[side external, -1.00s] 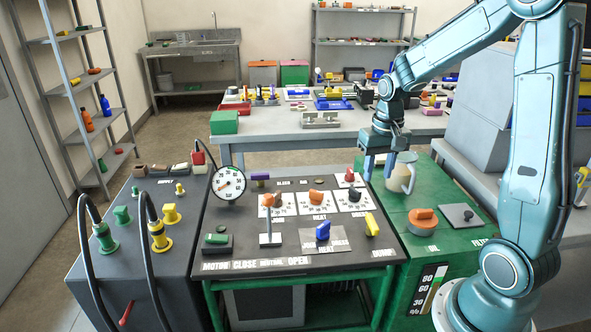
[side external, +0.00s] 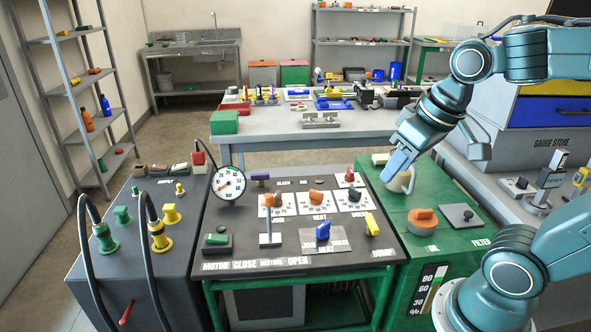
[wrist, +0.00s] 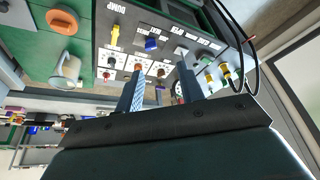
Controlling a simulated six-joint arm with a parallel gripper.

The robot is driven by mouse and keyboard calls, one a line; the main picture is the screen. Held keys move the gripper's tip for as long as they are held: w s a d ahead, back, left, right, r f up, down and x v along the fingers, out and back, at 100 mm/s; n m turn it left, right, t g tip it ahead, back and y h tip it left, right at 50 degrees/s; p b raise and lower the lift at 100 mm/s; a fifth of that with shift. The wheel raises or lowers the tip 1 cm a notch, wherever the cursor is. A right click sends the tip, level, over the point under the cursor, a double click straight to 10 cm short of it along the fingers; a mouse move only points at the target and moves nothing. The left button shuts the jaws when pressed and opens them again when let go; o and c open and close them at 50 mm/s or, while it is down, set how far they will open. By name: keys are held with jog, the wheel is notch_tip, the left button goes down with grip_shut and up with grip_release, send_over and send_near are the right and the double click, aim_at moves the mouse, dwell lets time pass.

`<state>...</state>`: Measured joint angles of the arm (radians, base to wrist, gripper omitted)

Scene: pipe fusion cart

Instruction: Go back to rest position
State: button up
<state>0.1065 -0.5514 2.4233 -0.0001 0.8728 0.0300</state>
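My gripper (side external: 393,172) shows in the side view at the right edge of the control panel, tilted down and to the left, partly in front of a cream jug (side external: 409,184) on the green cabinet. In the wrist view my gripper (wrist: 160,68) has its two fingers apart with nothing between them. The wrist view shows the jug (wrist: 66,70) off to the left, clear of the fingers. The black control panel (side external: 225,252) carries orange, blue, yellow and red handles, and a round gauge (side external: 229,183) stands at its back left.
A grey supply cabinet (side external: 150,195) with black hoses stands left of the panel. An orange-handled oil cap (side external: 423,219) is on the green cabinet (side external: 455,248). A grey workbench (side external: 270,127) with tools stands behind. A gauge store (side external: 550,112) is at the right.

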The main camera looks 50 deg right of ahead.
jog(key=shift+n+t, duration=0.5)
jog(key=shift+n, duration=0.3)
jog(key=s, duration=0.1)
jog(key=s+a, duration=0.2)
jog(key=shift+s+a+r, duration=0.15)
jog(key=shift+s+r, duration=0.15)
jog(key=shift+s, duration=0.1)
jog(key=shift+w, duration=0.1)
jog(key=m+g, duration=0.6)
jog(key=m, duration=0.3)
send_over(373, 221)
notch_tip(373, 221, down, 15)
jog(key=shift+r, duration=0.15)
jog(key=shift+f, duration=6.85)
